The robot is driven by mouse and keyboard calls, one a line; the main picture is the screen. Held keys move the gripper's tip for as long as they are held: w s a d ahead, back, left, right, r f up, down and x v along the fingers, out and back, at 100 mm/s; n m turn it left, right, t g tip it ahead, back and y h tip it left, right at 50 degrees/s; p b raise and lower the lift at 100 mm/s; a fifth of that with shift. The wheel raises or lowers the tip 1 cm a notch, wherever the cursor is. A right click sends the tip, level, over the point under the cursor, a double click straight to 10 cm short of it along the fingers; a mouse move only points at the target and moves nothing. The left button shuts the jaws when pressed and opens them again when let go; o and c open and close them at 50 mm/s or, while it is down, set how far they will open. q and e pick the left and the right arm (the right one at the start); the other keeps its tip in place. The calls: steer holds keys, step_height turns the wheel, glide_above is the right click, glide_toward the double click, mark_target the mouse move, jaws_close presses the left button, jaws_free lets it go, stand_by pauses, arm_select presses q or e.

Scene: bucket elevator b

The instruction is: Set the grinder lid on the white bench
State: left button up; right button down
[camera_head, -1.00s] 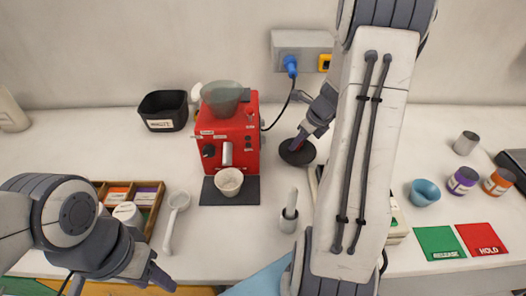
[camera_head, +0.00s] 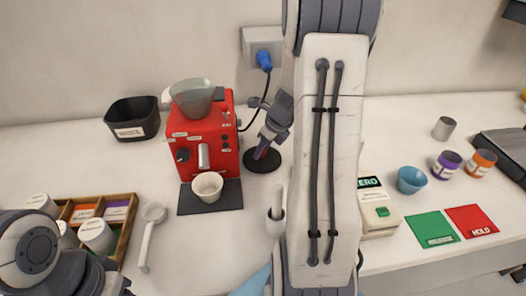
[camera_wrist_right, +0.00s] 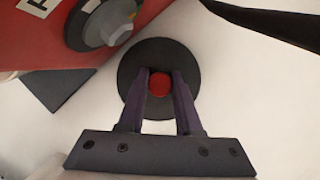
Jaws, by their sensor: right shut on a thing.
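The grinder lid is a dark round disc (camera_head: 262,160) with a red knob (camera_wrist_right: 159,84). It appears to lie flat on the white bench (camera_head: 200,240), just right of the red grinder (camera_head: 204,142). My right gripper (camera_head: 264,151) is above the lid, its fingers on either side of the knob and shut on it in the right wrist view (camera_wrist_right: 159,90). The grinder's grey translucent hopper (camera_head: 193,98) has no lid on it. My left gripper (camera_head: 115,287) is at the lower left, cut off by the frame edge, its fingers unclear.
A white cup (camera_head: 207,186) stands before the grinder. A black bin (camera_head: 132,121) is behind left, and a wooden tray (camera_head: 125,240) with jars is front left. A scale (camera_head: 379,219) stands right of my forearm.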

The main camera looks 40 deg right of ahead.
steer(key=c, duration=1)
jaws_free()
steer(key=shift+f, duration=0.15)
steer(key=o, duration=0.4)
steer(key=shift+s+d+r, duration=0.1)
steer(key=shift+r, duration=0.35)
steer(key=a+p+v, duration=0.1)
steer(key=p+v, duration=0.1)
steer(key=v, duration=0.9)
steer(key=shift+s+d, duration=0.25)
steer(key=shift+d, duration=0.25)
steer(key=shift+r, duration=0.15)
